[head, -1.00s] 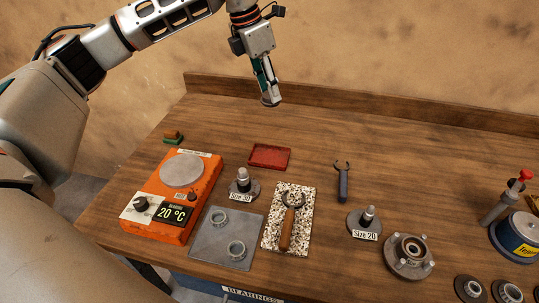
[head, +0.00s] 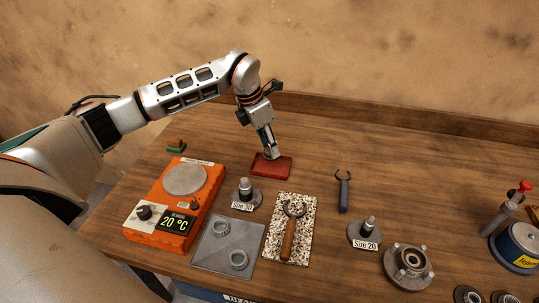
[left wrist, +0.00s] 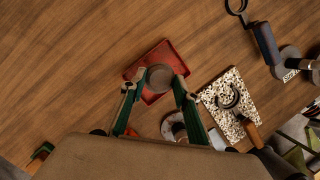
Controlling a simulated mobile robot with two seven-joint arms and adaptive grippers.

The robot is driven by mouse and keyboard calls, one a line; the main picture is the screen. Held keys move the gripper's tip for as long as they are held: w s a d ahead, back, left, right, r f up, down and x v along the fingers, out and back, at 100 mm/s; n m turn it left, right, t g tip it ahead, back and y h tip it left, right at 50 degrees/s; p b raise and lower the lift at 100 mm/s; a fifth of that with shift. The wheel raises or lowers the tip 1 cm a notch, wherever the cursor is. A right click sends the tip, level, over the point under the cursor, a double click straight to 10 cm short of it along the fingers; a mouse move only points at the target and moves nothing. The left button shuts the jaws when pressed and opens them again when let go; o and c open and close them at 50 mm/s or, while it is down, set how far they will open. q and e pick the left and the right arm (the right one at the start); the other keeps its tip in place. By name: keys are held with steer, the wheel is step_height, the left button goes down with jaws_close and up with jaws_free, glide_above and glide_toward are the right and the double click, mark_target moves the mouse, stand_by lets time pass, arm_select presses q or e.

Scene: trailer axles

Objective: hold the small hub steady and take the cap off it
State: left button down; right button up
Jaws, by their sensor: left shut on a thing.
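The hub (head: 409,261), a grey flange with several studs around its centre, sits on the bench at the right in the head view. Its centre shows an open bore with no cap on it. My left gripper (head: 271,152) is at the red tray (head: 272,171), far from the hub. In the left wrist view it is shut on the cap (left wrist: 159,77), a round grey disc between the fingertips. The red tray (left wrist: 167,55) lies behind the cap there. I cannot tell whether the cap touches the tray.
An orange heater (head: 160,225) reading 20 °C stands at the left. A Size 30 stub axle (head: 245,190), a grey mat (head: 230,250) with two rings, a speckled cloth (head: 301,206) with a tool and a Size 20 stub axle (head: 369,226) fill the front.

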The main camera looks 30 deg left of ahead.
mark_target(269, 156)
arm_select(q)
step_height(269, 156, down, 4)
steer(key=shift+f, duration=0.2)
stand_by(0.3)
steer(key=shift+f, duration=0.2)
steer(key=c, duration=1.5)
jaws_free()
steer(key=shift+r, duration=0.1)
